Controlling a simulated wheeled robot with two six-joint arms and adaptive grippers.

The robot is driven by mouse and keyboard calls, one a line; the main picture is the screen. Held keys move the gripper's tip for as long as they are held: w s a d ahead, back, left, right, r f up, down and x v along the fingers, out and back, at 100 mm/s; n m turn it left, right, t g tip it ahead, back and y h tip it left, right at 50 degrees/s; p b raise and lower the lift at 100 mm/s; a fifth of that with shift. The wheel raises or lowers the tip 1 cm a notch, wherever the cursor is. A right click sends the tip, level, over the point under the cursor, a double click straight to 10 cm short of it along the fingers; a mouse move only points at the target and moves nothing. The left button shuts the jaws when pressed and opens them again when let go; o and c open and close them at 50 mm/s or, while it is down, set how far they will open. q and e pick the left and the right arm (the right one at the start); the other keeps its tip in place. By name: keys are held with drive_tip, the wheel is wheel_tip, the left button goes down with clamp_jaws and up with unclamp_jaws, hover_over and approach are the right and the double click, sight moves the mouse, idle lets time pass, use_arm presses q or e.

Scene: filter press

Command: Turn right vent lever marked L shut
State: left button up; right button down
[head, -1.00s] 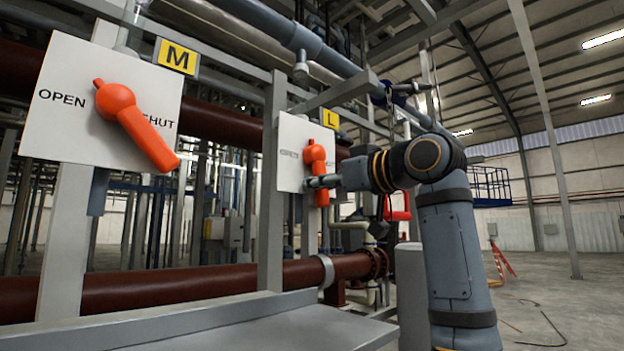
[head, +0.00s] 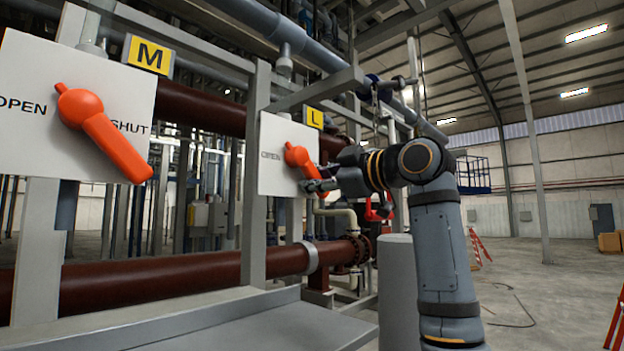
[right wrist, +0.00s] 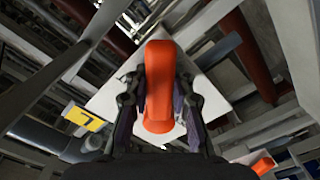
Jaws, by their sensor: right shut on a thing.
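The orange lever marked L (head: 297,154) sits on a white plate (head: 270,160) under a yellow L tag (head: 314,118). OPEN is printed at the plate's left; the right side is hidden by my right gripper. The lever slants from its pivot down and to the right. My right gripper (head: 318,186) is shut on its lower arm. In the right wrist view the orange lever (right wrist: 159,85) lies between the two fingers (right wrist: 160,110), with the yellow L tag (right wrist: 85,118) at the left. My left gripper is in neither view.
A second orange lever (head: 103,135) marked M is on a nearer plate at the left, pointing down-right towards SHUT. A grey post (head: 254,190) stands between the plates. A grey ledge (head: 260,330) and dark red pipe (head: 180,278) run below. Open floor lies at the right.

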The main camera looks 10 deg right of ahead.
drive_tip(key=shift+r, duration=0.15)
idle(0.3)
drive_tip(key=c, duration=1.2)
unclamp_jaws()
drive_tip(key=shift+o, duration=0.4)
drive_tip(key=shift+s, duration=0.1)
drive_tip(key=shift+d, duration=0.1)
drive_tip(key=v, duration=1.2)
